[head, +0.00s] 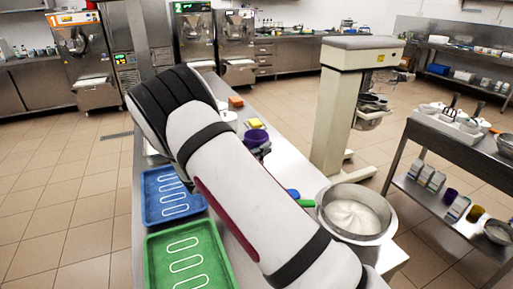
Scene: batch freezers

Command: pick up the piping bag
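I cannot make out the piping bag for certain. A small blue item with a green end (305,202) shows on the steel table between my arm and the metal bowl. It is partly covered by my arm, and I cannot tell whether it is the bag. My own white arm crosses the middle of the view and hides much of the table. My gripper is not clearly visible. A small dark part (262,150) shows beside the purple cup (256,137), and I cannot tell whether it belongs to the gripper.
A blue tray (148,215) and a green tray (152,262) with white loops lie on the table's left. A steel bowl of white mix (357,214) stands at right. Orange and yellow blocks lie farther back. A tall mixer (343,110) stands beyond; a steel shelf table is at right.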

